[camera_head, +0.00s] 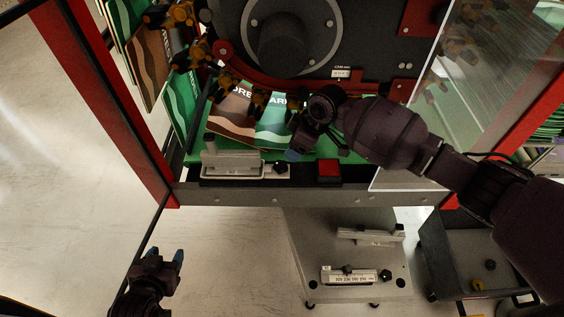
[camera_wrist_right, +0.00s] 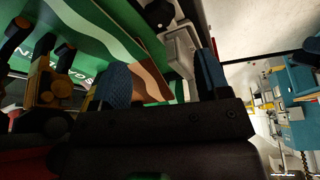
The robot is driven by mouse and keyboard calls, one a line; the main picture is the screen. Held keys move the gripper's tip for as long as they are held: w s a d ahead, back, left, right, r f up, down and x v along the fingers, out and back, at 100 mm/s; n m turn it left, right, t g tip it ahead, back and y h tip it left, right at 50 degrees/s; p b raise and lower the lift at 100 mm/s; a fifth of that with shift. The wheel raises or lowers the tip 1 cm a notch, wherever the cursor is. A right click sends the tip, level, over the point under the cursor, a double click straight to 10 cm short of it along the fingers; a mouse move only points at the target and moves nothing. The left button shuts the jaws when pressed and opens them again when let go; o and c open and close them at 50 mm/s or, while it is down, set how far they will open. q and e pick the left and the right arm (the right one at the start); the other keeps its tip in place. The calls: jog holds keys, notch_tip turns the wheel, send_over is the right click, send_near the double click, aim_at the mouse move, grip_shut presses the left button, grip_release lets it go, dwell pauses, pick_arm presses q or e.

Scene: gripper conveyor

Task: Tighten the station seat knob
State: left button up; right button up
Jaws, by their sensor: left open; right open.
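The station seat (camera_head: 228,162) is a light grey metal bracket on the front rail of the machine. A black knob (camera_head: 281,168) sits at its right end. My right gripper (camera_head: 308,148) is open, just above and to the right of this knob, and apart from it. In the right wrist view, a grey fitting (camera_wrist_right: 180,50) with a black knob (camera_wrist_right: 158,12) shows beyond the open blue fingers; nothing is held between them. My left gripper (camera_head: 163,266) is open and empty at the lower left, over the floor, far from the seat.
A red button (camera_head: 328,168) is on the rail right of the seat. Orange conveyor grippers (camera_head: 228,83) and printed pouches (camera_head: 232,108) lie behind it. A grey cart (camera_head: 318,240) bearing metal bars stands in front. A clear panel (camera_head: 425,130) is at right. Floor at left is free.

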aim_at(280, 165)
jog(key=x, duration=0.8)
jog(key=shift+a+f+b, duration=0.15)
jog(key=shift+f+b, duration=0.15)
jog(key=shift+x, duration=0.95)
jog(key=c, duration=0.9)
jog(key=shift+r, duration=0.1)
